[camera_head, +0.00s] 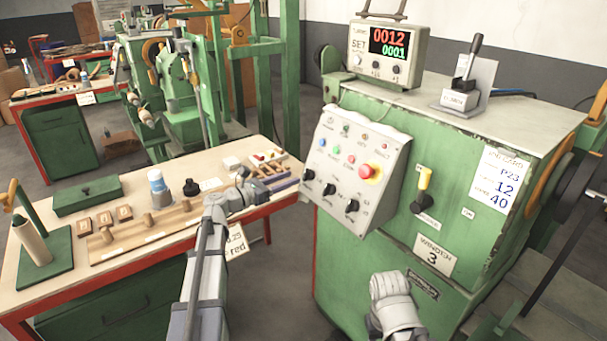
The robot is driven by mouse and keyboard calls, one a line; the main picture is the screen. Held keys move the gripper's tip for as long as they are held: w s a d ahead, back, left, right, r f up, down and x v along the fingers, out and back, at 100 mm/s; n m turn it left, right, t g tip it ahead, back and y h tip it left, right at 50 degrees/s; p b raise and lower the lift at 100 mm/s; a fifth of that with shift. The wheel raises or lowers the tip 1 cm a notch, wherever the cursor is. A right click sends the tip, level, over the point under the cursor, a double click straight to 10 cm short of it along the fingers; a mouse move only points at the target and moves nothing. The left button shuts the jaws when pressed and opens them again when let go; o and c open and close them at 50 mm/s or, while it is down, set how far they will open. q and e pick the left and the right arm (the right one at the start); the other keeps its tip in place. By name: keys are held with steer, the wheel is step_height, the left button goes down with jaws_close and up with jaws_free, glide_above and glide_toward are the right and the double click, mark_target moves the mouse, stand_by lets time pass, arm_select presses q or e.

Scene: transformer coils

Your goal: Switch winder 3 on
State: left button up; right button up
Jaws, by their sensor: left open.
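Winder 3 is the green machine (375,110) on the right, with a white "WINDER 3" label (434,255) on its front. The sloped grey control panel (335,150) carries several coloured buttons, a red mushroom button (371,171) on yellow, and black knobs. My left gripper (243,176) is open over the right end of the workbench, left of the panel and apart from it. A grey part of my right arm shows low in front of the winder; its fingers do not show.
The workbench (130,180) on the left bears a green box (88,195), a bottle (157,182) and wooden parts. A counter (388,52) reading 0012 and 0001 and a black lever (470,62) stand on the winder. Floor shows between bench and winder.

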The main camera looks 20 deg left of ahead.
mark_target(305, 173)
arm_select(q)
steer(key=x, duration=0.5)
steer(key=shift+w+d, duration=0.2)
jaws_close()
